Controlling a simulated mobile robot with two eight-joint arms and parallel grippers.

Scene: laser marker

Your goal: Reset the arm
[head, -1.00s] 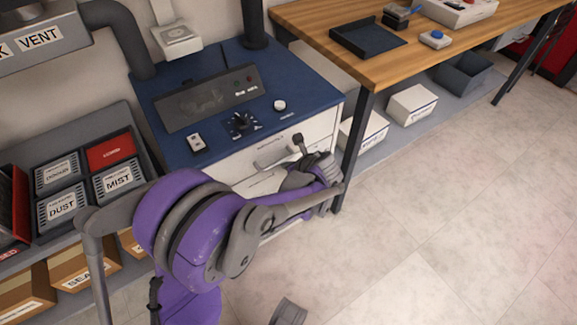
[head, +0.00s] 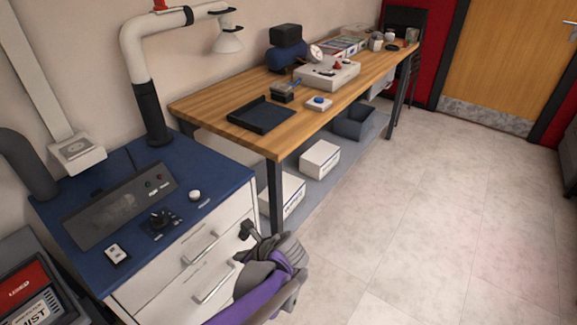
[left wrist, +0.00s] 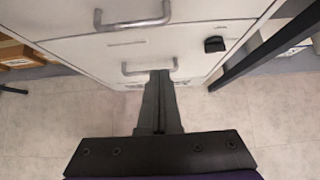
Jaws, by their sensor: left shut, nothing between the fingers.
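My left gripper (left wrist: 160,82) is shut and empty in the left wrist view, its fingers together in front of the white drawer cabinet. In the head view my purple and grey left arm (head: 262,285) is folded low beside the cabinet's right front edge; the fingertips are hard to make out there. The laser marker cabinet has a blue top (head: 105,195) with a control panel, a dial and a white button. Its white drawers (head: 170,270) are closed and carry metal handles, which also show in the left wrist view (left wrist: 130,20). My right gripper is not in view.
A wooden workbench (head: 200,105) with a dark tray (head: 262,115) and a white device (head: 327,74) stands beyond the cabinet. White boxes (head: 320,158) sit on its lower shelf. The floor (head: 430,200) to the right is clear. A wooden door (head: 505,60) stands at the back right.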

